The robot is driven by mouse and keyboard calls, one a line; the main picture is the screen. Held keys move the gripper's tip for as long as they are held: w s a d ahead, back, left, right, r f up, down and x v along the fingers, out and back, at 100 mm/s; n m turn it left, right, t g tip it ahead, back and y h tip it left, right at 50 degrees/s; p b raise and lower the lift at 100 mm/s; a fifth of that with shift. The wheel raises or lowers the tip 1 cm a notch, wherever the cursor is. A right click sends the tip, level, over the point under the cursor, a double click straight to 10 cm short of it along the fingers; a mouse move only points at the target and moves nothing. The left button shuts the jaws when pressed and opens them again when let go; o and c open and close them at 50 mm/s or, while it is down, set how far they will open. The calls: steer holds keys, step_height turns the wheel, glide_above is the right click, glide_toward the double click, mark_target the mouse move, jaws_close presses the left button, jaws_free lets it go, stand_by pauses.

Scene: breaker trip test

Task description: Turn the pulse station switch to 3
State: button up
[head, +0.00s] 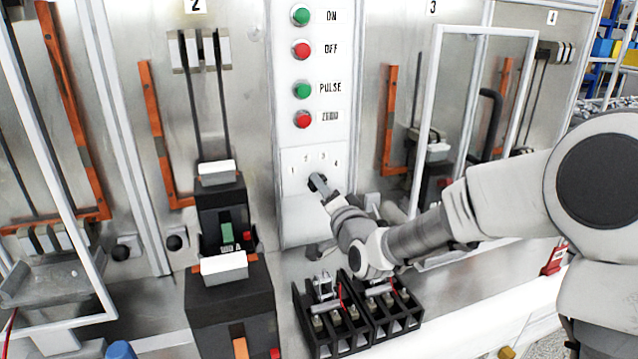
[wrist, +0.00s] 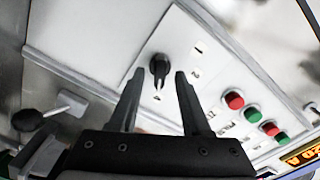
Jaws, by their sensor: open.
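The pulse station switch is a black rotary knob (wrist: 159,68) on a pale panel (head: 300,210), with position numbers 1 to 4 around it. In the wrist view the knob's narrow end points down, roughly toward the 4; its exact setting is hard to tell. My gripper (head: 321,186) is at the knob in the head view and hides much of it. In the wrist view my gripper (wrist: 158,75) is open, one finger on each side below the knob, with a visible gap to each. The 3 is hidden behind the right finger there.
Green and red buttons stand above the switch, including the PULSE button (head: 303,90). A black breaker (head: 228,230) stands at the left, and black terminal blocks (head: 345,325) lie below my arm. A white-framed door (head: 437,110) stands open at the right.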

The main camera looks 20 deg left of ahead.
steer(key=shift+w+a, duration=0.15)
steer(key=shift+w, duration=0.1)
jaws_close()
stand_by(0.3)
